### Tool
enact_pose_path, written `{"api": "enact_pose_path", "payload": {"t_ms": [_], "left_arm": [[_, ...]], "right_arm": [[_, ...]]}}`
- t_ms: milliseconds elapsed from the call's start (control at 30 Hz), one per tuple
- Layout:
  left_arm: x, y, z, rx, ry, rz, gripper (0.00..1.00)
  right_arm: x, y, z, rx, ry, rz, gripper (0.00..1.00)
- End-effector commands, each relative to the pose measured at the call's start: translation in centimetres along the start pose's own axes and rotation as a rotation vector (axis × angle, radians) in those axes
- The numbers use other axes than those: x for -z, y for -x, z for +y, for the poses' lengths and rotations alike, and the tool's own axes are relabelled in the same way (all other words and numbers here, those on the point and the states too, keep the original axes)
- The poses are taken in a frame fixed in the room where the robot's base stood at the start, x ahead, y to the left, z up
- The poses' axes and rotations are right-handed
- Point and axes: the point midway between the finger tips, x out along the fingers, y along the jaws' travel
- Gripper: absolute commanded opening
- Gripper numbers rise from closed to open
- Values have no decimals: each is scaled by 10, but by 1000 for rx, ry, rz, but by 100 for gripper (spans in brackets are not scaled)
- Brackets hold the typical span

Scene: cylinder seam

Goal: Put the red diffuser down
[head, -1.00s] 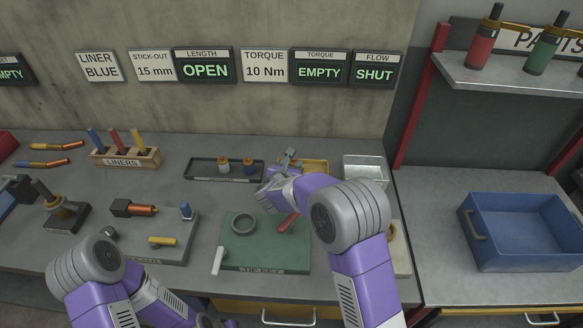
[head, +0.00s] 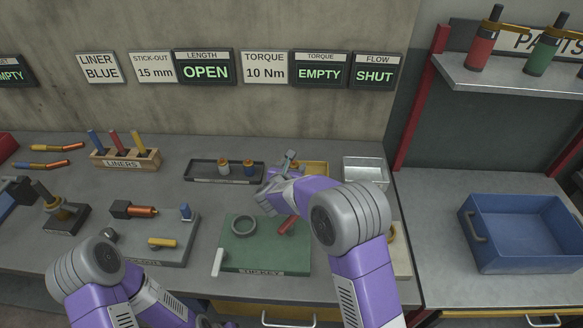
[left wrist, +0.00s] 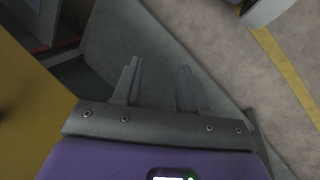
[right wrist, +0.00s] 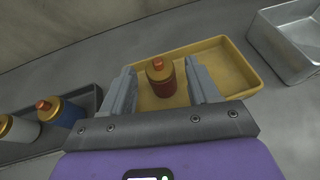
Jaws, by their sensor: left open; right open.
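The red diffuser (right wrist: 161,78), a red cylinder with a brass collar and an orange-red tip, stands upright in the yellow tray (right wrist: 235,67) in the right wrist view. My right gripper (right wrist: 160,88) is open around it, with a gap showing on each side. In the head view my right gripper (head: 289,160) is at the yellow tray (head: 317,167), and the diffuser is not clearly visible there. My left gripper (left wrist: 161,82) is open and empty in the left wrist view, away from the tray.
A dark tray (head: 200,178) with a white and a blue diffuser stands left of the yellow tray. A metal bin (head: 365,170) stands to its right. A green mat (head: 262,255) with a grey ring lies in front. A blue crate (head: 525,230) stands on the right bench.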

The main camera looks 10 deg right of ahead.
Motion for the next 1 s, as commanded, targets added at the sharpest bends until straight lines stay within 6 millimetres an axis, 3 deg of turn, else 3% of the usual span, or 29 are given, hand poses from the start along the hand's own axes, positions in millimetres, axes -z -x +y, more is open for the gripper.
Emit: {"api": "enact_pose_path", "payload": {"t_ms": [167, 400, 600, 1000], "left_arm": [[0, 3, 1, 0, 0, 0, 43], [0, 5, 2, 0, 0, 0, 43], [0, 6, 2, 0, 0, 0, 43], [0, 7, 2, 0, 0, 0, 43]], "right_arm": [[-3, 27, 1, -4, 0, 0, 60], [-2, 82, 1, -4, -1, 0, 60], [-2, 111, 1, -3, 0, -1, 60], [-1, 121, 0, 0, 0, 0, 60]]}}
